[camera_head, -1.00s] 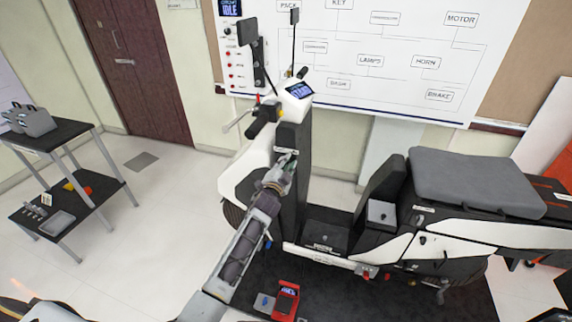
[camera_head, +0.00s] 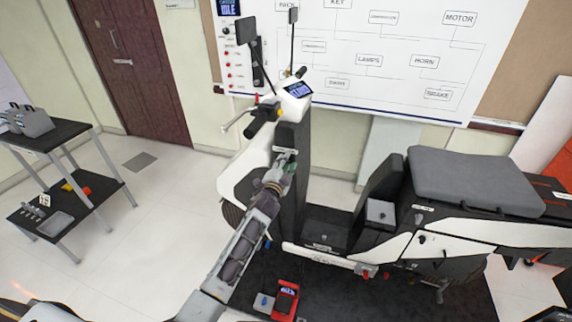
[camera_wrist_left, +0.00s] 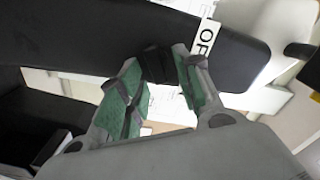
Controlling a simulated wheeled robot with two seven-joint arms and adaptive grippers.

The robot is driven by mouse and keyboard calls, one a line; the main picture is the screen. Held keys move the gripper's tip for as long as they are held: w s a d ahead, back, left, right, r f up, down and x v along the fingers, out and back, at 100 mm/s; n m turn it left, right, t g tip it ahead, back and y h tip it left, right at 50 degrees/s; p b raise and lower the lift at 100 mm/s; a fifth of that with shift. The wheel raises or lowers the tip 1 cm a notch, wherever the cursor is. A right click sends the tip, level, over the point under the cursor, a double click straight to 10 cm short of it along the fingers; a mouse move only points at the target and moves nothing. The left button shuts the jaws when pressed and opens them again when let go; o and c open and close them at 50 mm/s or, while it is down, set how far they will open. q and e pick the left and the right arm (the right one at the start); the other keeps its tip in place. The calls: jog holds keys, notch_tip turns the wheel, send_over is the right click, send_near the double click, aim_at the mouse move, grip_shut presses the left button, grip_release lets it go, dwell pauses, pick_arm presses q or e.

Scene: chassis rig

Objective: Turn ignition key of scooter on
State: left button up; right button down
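The scooter (camera_head: 465,243) stands side-on, with its front column (camera_head: 291,190) left of centre. My left gripper (camera_head: 286,160) is at the upper part of this column, just below a small white label (camera_head: 285,150). The left wrist view shows the left gripper (camera_wrist_left: 158,64) with its green-padded fingers on either side of a small dark block, which looks like the ignition key (camera_wrist_left: 157,66). The fingers seem to touch it. A white label (camera_wrist_left: 205,38) reading "OF", partly cut off, lies beside the right fingertip. My right gripper is out of view.
The handlebar (camera_head: 264,120) and lit display (camera_head: 298,89) are above my left gripper. A whiteboard diagram (camera_head: 390,60) hangs behind. A red device (camera_head: 285,300) lies on the dark mat (camera_head: 340,295). A two-level table (camera_head: 75,134) stands left, with clear floor between.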

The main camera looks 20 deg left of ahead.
pick_arm(q)
jog(key=shift+s, duration=0.15)
jog(key=s, duration=1.1)
jog(key=shift+s+a, duration=0.2)
jog(key=shift+s, duration=0.15)
dwell(0.4)
jog(key=shift+n, duration=0.4)
dwell(0.4)
